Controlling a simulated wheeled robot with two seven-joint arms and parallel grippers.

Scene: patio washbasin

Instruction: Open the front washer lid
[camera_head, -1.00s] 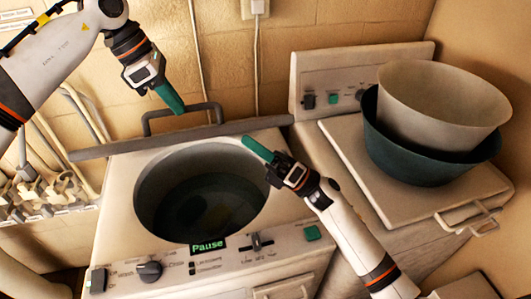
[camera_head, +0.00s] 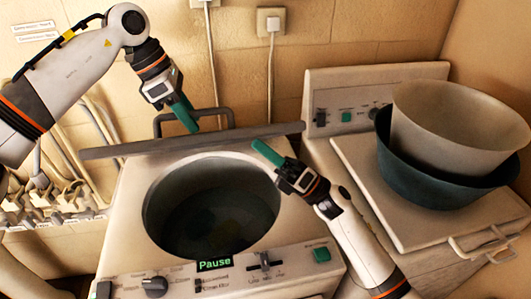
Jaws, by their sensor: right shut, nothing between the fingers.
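The front washer (camera_head: 130,215) stands in the middle, its round tub opening uncovered and dark inside. Its lid (camera_head: 130,149) stands raised at the back, seen nearly edge-on as a long grey bar, with a dark handle (camera_head: 158,122) behind it. My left gripper (camera_head: 191,126) points down at the lid's upper edge, in front of the handle in the picture; I cannot tell whether it touches or whether its jaws are apart. My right gripper (camera_head: 262,150) is shut and empty, over the back right rim of the opening, its green tips near the lid's right part.
A second machine (camera_head: 370,185) stands at the right, carrying a dark green basin (camera_head: 400,180) with a beige basin (camera_head: 450,120) inside. Pipes and taps (camera_head: 60,200) line the left wall. The washer's front panel (camera_head: 215,280) has knobs and a "Pause" label.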

